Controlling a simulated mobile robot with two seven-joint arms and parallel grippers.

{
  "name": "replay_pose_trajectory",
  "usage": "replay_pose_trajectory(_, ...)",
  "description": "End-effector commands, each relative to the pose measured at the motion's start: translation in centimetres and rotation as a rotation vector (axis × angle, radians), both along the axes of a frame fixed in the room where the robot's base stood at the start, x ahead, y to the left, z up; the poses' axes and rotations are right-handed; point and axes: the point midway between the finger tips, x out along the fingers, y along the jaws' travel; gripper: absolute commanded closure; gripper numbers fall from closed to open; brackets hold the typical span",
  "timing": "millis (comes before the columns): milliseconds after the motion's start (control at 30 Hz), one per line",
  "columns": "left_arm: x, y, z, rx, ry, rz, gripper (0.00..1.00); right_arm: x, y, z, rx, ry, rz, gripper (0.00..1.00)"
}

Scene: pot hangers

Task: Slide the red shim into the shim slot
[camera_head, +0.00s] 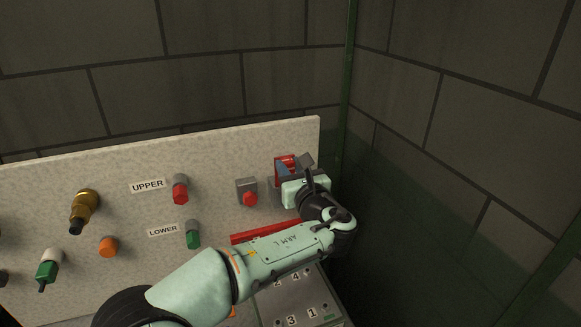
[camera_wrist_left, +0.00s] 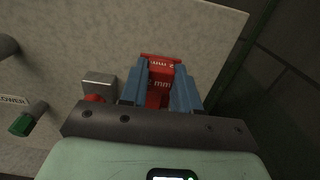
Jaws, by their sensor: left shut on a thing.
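My left gripper (camera_head: 287,170) is at the upper right of the speckled panel, close to its face. In the left wrist view its two blue fingers (camera_wrist_left: 160,88) are shut on the red shim (camera_wrist_left: 158,84), which carries "mm" lettering. A red piece with upside-down lettering (camera_wrist_left: 160,62) lies at the fingertips; I cannot tell whether it is the shim's far end or the slot's surround. In the head view red (camera_head: 285,160) shows beside the fingers. The slot opening is hidden, so I cannot tell whether the shim is in it. My right gripper is not in view.
The panel (camera_head: 130,215) carries a grey block with a red knob (camera_head: 249,197) left of the gripper, red (camera_head: 180,192) and green (camera_head: 193,238) knobs, and a long red bar (camera_head: 250,236) below. A dark wall corner stands close on the right.

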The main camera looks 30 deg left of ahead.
Motion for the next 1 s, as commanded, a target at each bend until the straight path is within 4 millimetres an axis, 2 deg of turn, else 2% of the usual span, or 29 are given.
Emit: replay_pose_trajectory(1000,0.0,0.0,-2.6,0.001,0.001,0.0,0.99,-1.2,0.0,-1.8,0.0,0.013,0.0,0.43)
